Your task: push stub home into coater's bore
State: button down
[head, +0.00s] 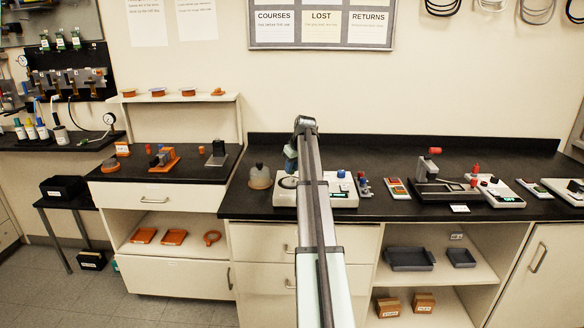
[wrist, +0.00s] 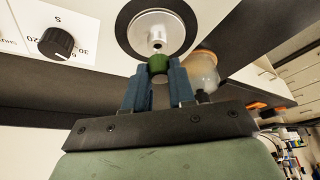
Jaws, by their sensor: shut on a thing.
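The coater is a white box (head: 343,199) on the black bench in the head view. In the wrist view its white top shows a black dial (wrist: 57,43) and a silver disc (wrist: 170,28) inside a dark ring, with a small bore fitting (wrist: 157,44) at the disc's middle. My gripper (wrist: 158,70) has two blue fingers shut on a short green stub (wrist: 159,63). The stub lies close to the bore fitting; I cannot tell whether it touches or is seated in it. In the head view my gripper (head: 290,158) is mostly hidden behind my arm.
A glass bell jar on an orange base (head: 260,176) stands just left of the coater; it also shows in the wrist view (wrist: 202,70). Small red and blue items (head: 363,186) stand close to the coater's right. Further right is a black-and-white profiler (head: 440,190).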

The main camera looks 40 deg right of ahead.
jog(key=shift+f, duration=1.1)
jog(key=c, duration=0.9)
grip_release()
jog(key=shift+o, duration=0.2)
jog(key=shift+c, duration=0.4)
jog(key=shift+r, duration=3.5)
jog(key=shift+r, duration=0.1)
jog(key=v, duration=1.3)
jog(key=shift+r, duration=0.35)
